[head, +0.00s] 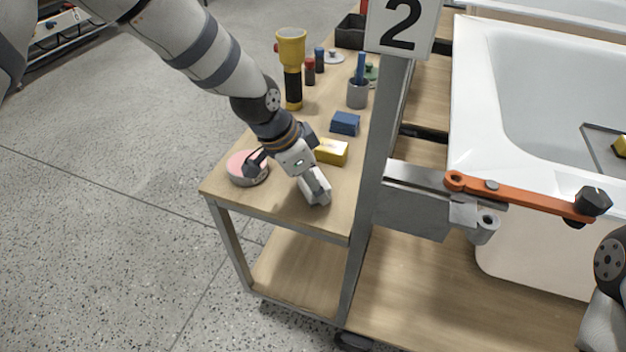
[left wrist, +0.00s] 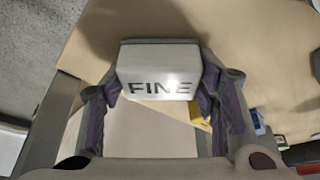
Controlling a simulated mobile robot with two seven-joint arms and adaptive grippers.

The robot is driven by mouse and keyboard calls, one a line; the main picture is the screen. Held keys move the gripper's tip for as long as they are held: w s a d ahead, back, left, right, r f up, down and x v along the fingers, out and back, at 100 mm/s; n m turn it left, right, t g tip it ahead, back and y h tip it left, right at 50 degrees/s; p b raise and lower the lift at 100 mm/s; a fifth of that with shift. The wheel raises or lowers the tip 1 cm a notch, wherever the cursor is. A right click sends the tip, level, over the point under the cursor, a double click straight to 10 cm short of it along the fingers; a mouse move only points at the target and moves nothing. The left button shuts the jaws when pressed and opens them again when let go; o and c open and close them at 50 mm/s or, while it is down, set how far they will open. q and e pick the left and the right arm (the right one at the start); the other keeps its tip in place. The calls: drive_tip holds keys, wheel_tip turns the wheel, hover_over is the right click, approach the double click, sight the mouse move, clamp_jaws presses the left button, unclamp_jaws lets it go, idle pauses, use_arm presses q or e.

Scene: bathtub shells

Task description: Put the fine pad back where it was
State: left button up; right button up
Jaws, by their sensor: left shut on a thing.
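The fine pad (left wrist: 157,72) is a whitish block with FINE printed on its side. My left gripper (left wrist: 160,88) is shut on it, with a finger on each of its two sides. In the head view the pad (head: 317,188) is over the near end of the wooden cart top (head: 225,188), close to the front edge. I cannot tell whether the pad touches the wood. My right gripper is out of view; only part of my right arm shows at the right edge.
A yellow block (head: 331,151) and a blue block (head: 345,123) lie behind my left gripper. A round tin with pink contents (head: 238,166) is to its left. A yellow-and-black torch (head: 291,65) stands farther back. The sign post (head: 384,150) rises close on the right, beside the bathtub (head: 470,110).

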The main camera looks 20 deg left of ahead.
use_arm(q)
drive_tip(key=shift+f, duration=0.1)
drive_tip(key=o, duration=1.1)
drive_tip(key=shift+r, duration=0.4)
drive_tip(key=p+v, duration=0.2)
drive_tip(key=v, duration=0.9)
drive_tip(key=shift+r, duration=0.25)
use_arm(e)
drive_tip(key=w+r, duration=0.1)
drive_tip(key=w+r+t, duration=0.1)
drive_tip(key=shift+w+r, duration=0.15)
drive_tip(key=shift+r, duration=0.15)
